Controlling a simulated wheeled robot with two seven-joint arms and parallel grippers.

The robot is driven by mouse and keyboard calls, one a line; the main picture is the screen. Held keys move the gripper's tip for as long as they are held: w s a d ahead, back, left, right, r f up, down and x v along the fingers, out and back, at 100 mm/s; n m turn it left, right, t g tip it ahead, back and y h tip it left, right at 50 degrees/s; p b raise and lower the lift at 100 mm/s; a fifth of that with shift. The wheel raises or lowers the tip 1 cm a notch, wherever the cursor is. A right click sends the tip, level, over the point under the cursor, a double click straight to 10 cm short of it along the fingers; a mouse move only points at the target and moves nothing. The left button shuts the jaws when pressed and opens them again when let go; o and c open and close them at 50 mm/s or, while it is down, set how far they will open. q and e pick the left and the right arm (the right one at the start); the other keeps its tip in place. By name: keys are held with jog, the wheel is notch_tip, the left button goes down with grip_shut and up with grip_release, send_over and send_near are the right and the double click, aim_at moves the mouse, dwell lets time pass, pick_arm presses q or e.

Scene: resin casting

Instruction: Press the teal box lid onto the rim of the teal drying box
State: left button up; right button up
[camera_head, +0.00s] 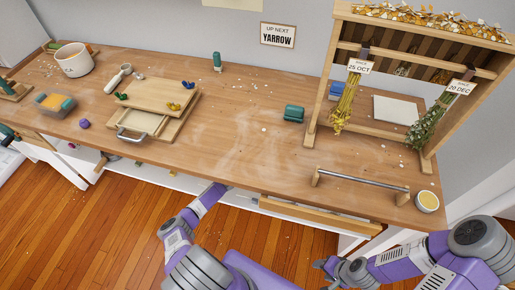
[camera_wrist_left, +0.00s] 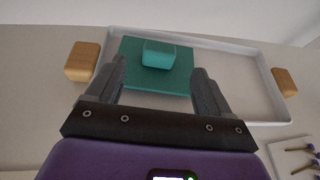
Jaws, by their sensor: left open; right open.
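In the left wrist view, a flat teal square with a raised teal block on top (camera_wrist_left: 158,54), which looks like the box lid, lies in a white tray (camera_wrist_left: 232,42). I cannot tell whether a box is under it. My left gripper (camera_wrist_left: 162,82) is open, its fingers spread at the near side of the teal square with nothing between them. In the head view this gripper is hidden under the bench's front edge. A small teal box-like thing (camera_head: 293,114) stands on the bench; I cannot tell if it is the drying box. My right gripper (camera_head: 325,266) is open, low in front of the bench.
The wooden bench (camera_head: 240,135) has free room in its middle. A wooden rack (camera_head: 312,110) with hanging flowers stands at right, near a metal bar (camera_head: 360,178) and a small bowl (camera_head: 427,201). Wooden boards (camera_head: 160,95) lie at left. The tray has wooden handles (camera_wrist_left: 82,61).

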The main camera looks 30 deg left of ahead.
pick_arm(q)
jog(key=shift+x, duration=2.95)
jog(key=shift+r, duration=0.15)
jog(key=shift+c, duration=0.3)
jog(key=c, duration=1.1)
jog(key=shift+o, duration=0.2)
jog(key=shift+r, duration=0.1)
